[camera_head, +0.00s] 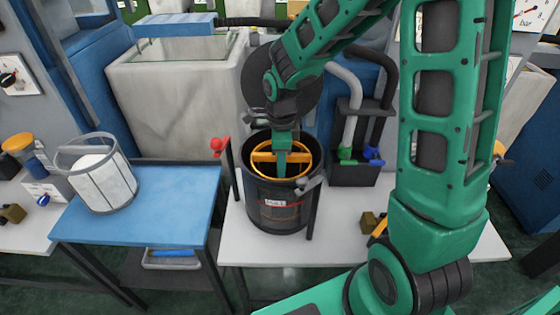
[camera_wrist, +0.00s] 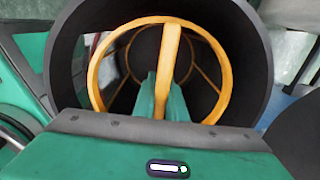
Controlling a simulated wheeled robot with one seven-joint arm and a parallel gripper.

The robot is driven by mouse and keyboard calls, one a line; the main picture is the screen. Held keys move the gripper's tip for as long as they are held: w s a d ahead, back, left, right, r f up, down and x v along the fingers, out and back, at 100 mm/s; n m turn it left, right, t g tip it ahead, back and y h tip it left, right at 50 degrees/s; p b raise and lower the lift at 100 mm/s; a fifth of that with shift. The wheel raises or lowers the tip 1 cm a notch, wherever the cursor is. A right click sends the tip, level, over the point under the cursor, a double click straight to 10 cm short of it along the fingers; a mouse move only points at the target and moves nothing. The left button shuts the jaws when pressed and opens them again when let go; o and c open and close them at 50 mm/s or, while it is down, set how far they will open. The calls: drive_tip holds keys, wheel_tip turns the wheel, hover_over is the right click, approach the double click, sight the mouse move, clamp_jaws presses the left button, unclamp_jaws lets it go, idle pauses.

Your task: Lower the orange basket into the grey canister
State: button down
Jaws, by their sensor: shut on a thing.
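The orange basket (camera_head: 262,156) has a round rim with a bar across it. It is in the mouth of the dark grey canister (camera_head: 275,213), which stands upright on a white table. In the head view the basket's rim sits about level with the canister's rim, and its lower part is hidden inside. My gripper (camera_head: 281,165) points down and is shut on the basket's crossbar. In the wrist view the gripper fingers (camera_wrist: 160,95) hold the bar of the basket (camera_wrist: 222,62), with the canister wall (camera_wrist: 250,60) around it. Whether the basket touches the canister wall or bottom, I cannot tell.
Dark posts stand close beside the canister, with a red knob (camera_head: 217,145) at the left. A blue table (camera_head: 165,205) at the left bears a white, framed basket (camera_head: 103,185). A large stone-like tank (camera_head: 180,95) stands behind. Hoses and a dark box (camera_head: 354,168) are at the right.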

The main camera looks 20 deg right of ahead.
drive_tip(key=shift+f, duration=0.15)
drive_tip(key=c, duration=1.1)
unclamp_jaws()
drive_tip(key=shift+r, duration=4.55)
drive_tip(key=shift+d, duration=0.1)
drive_tip(key=s+d+r+n, duration=0.4)
drive_tip(key=s+d+n, duration=0.4)
drive_tip(key=s+d, duration=0.35)
drive_tip(key=s+d+n, duration=0.2)
drive_tip(key=s, duration=0.2)
drive_tip(key=s+d+n, duration=0.1)
drive_tip(key=s+n, duration=0.2)
drive_tip(key=s, duration=0.2)
drive_tip(key=s+d+n, duration=0.2)
drive_tip(key=s+n, duration=0.1)
drive_tip(key=s, duration=0.1)
drive_tip(key=shift+s+d+r, duration=0.1)
drive_tip(key=shift+s+d, duration=0.2)
drive_tip(key=shift+s, duration=0.1)
